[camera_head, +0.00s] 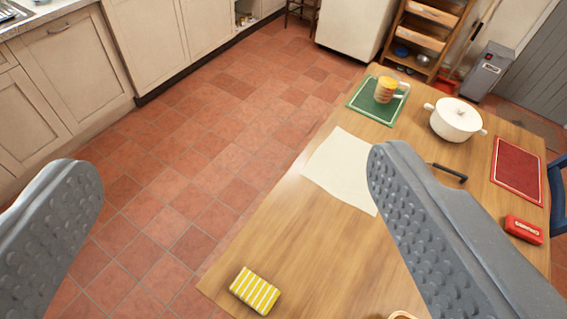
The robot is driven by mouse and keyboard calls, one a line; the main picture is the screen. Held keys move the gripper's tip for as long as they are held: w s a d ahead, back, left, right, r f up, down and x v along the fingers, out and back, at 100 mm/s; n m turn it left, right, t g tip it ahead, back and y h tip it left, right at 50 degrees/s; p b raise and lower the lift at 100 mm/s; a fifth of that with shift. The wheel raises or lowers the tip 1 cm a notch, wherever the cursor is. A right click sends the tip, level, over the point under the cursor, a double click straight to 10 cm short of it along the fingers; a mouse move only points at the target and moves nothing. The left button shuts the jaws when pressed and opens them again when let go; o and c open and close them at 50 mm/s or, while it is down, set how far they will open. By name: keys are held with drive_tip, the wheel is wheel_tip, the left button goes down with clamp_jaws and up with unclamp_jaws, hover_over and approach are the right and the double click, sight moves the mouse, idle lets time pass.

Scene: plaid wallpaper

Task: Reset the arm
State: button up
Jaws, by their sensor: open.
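My gripper (235,205) shows in the near part of the head camera view. Its two grey, studded fingers are wide apart, one at the left edge and one at the right. Nothing is between them; the tiled floor and part of the table show through the gap. The right finger covers part of the wooden table (290,245) from view. The rest of the arm is not in view.
Cabinets (75,90) line the left. Tiled floor (190,150) between is clear.

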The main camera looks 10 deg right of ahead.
drive_tip(key=s+r+t, duration=0.1)
drive_tip(key=s+r, duration=0.1)
drive_tip(key=r, duration=0.1)
drive_tip(key=shift+s+m, duration=0.3)
drive_tip(key=shift+m, duration=0.1)
